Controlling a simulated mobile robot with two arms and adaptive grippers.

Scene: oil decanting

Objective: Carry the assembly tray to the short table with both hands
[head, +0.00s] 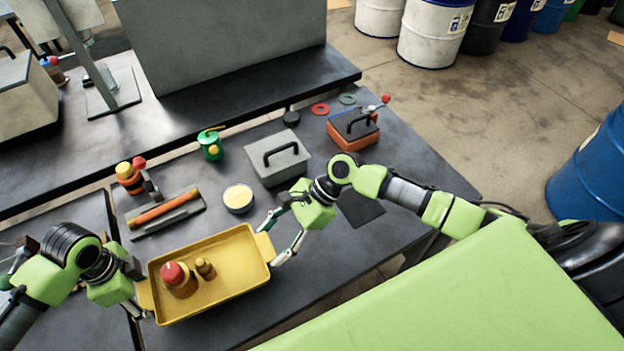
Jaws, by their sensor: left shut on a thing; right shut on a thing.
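The yellow assembly tray (232,291) is at the lower left of the head view, over the dark table. A larger brown part with a red top (178,280) and a smaller brass-coloured part (206,268) stand in it, both upright. My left gripper (146,306) is shut on the tray's left handle. My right gripper (272,246) is shut on the tray's right handle. The fingertips are small and partly hidden by the tray's ends. I cannot tell whether the tray touches the table.
The dark table (330,262) also bears a grey lidded box (277,158), an orange box (352,130), a round tin (239,198), a green can (210,146) and an orange roller (165,208). A long bench (180,105) runs behind. Drums (435,30) stand beyond open floor.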

